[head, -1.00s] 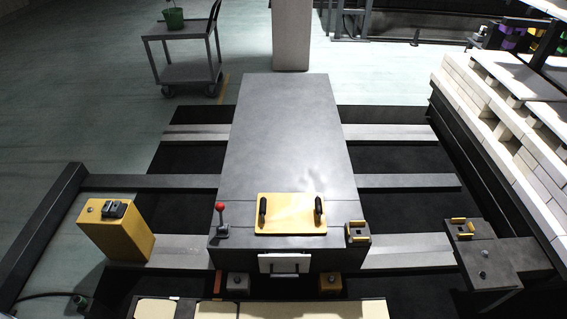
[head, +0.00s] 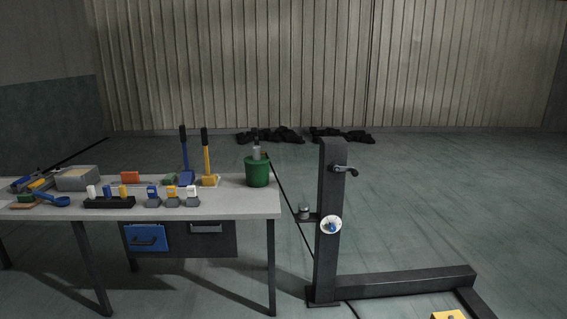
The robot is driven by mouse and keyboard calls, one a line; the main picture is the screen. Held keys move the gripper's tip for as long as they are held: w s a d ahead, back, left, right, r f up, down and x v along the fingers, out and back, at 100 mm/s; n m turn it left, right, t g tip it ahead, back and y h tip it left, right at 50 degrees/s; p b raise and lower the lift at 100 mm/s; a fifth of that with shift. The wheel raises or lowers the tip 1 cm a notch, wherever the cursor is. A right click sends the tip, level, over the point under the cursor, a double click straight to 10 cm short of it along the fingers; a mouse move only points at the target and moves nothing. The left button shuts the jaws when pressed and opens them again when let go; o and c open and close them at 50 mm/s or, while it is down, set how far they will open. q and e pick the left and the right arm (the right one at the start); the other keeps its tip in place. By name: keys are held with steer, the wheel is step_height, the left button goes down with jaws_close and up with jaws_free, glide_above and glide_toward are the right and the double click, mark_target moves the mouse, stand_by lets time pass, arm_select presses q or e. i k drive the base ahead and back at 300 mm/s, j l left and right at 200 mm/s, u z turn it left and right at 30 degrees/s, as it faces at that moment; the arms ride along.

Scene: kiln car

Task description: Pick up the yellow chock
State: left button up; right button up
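I cannot pick out the yellow chock with certainty in the head view. Yellow things do show: a small yellow piece (head: 40,184) among the items at the left of the workbench, and a small yellow-topped grey item (head: 171,193) in the row at the bench's front. Neither of my grippers is in view.
The workbench (head: 240,209) at the left carries a green bucket (head: 257,172), a blue-handled tool (head: 185,160), a yellow-handled tool (head: 208,165) and a grey bin (head: 76,179). A dark post (head: 329,270) with a crank stands right of it. Open floor lies beyond.

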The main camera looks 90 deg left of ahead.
mark_target(208, 180)
steer(key=u, duration=3.45)
steer(key=i+l+u, duration=0.15)
steer(key=u, duration=0.35)
steer(key=i+l+u, duration=0.35)
steer(key=u, duration=0.15)
steer(key=i+l+u, duration=0.1)
steer(key=l, duration=0.3)
steer(key=i+l+u, duration=0.1)
steer(key=i+l, duration=0.15)
steer(key=l, duration=0.15)
steer(key=i+l+u, duration=0.1)
steer(key=l, duration=0.3)
steer(key=i+l, duration=0.2)
steer(key=l, duration=0.2)
steer(key=i+l+u, duration=0.15)
steer(key=l, duration=0.25)
steer(key=i+l+u, duration=0.1)
steer(key=l, duration=0.35)
